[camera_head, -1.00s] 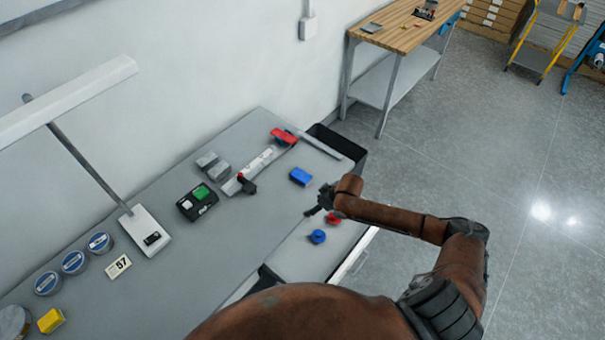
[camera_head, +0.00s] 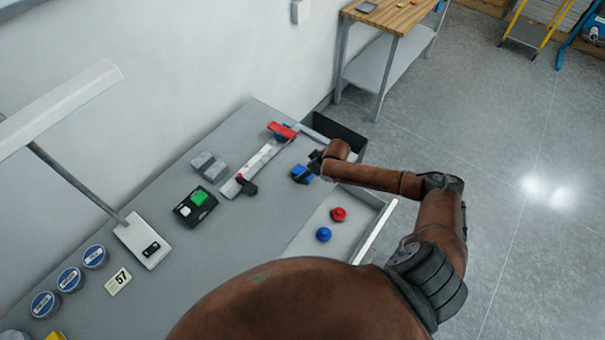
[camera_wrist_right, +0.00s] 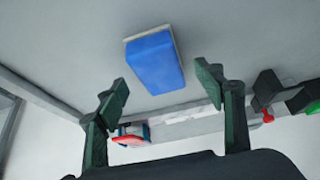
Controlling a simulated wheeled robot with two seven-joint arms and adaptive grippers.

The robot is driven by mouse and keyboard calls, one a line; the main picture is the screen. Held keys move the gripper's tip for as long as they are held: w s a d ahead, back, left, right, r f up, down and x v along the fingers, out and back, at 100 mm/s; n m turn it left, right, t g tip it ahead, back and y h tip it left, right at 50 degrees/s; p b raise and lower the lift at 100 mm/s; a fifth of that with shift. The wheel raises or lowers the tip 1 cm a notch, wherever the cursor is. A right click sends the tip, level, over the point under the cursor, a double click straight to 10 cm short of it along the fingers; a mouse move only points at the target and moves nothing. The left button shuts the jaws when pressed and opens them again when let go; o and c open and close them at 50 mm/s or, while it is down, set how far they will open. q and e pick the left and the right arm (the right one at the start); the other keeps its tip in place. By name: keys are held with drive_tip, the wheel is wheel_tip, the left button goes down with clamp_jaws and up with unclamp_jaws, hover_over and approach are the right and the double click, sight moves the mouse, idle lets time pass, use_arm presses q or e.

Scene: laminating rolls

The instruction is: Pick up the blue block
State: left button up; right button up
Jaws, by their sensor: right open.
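The blue block (camera_head: 302,174) lies on the grey bench, partly covered by my right gripper (camera_head: 308,168) in the head view. In the right wrist view the blue block (camera_wrist_right: 154,62), with a pale edge, is on the grey surface beyond the fingertips. My right gripper (camera_wrist_right: 162,90) is open and empty there, and the block lies roughly in line with the gap between its fingers. I cannot tell how high the fingers are above the bench. My left gripper is not in view.
Beside the block is a long device with a red part (camera_head: 282,130). A black box with a green button (camera_head: 200,196) stands left of it. A red knob (camera_head: 338,214) and a blue knob (camera_head: 323,234) lie in a shallow tray (camera_head: 302,242). A dark bin (camera_head: 345,135) is beyond.

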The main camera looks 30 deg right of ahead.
drive_tip(key=shift+x, duration=1.25)
drive_tip(key=shift+f, duration=0.1)
drive_tip(key=shift+a, duration=0.1)
drive_tip(key=c, duration=1.2)
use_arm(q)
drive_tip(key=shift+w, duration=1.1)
use_arm(e)
drive_tip(key=shift+c, duration=0.6)
